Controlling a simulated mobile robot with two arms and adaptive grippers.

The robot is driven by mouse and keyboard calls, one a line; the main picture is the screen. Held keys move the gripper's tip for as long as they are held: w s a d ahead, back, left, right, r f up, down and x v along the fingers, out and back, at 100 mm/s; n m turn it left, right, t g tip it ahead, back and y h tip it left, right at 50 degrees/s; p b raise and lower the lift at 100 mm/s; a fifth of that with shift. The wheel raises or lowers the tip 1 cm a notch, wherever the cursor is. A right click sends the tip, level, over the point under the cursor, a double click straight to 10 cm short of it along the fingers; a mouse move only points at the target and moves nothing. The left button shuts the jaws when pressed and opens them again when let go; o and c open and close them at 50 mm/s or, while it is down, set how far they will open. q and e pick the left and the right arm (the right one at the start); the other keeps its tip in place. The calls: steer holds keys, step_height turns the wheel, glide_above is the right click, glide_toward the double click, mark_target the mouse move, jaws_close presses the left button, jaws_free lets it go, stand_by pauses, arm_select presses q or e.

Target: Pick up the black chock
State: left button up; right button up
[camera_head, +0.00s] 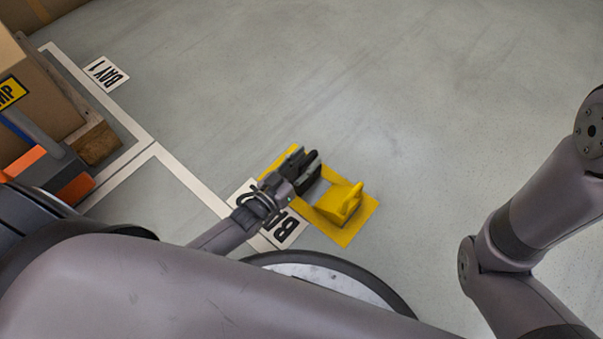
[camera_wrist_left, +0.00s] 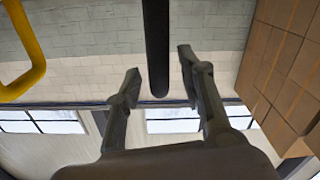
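The black chock (camera_head: 313,178) shows as a dark shape on the floor marking, largely hidden by my left gripper in the head view. In the left wrist view a black upright bar with a rounded end (camera_wrist_left: 157,45), seemingly its handle, stands between the fingers. My left gripper (camera_head: 303,160) is open around this bar; a narrow gap shows on each side of it in the left wrist view (camera_wrist_left: 160,74). My right arm shows at the right of the head view, but its gripper is out of frame.
A yellow chock (camera_head: 343,203) stands close beside, on the yellow floor marking (camera_head: 352,232); its handle loop shows in the wrist view (camera_wrist_left: 30,50). A bay sign (camera_head: 285,230) lies partly under my left arm. Cartons (camera_head: 40,85) are at left. Floor beyond is clear.

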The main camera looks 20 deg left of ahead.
arm_select(q)
jaws_close()
stand_by(0.8)
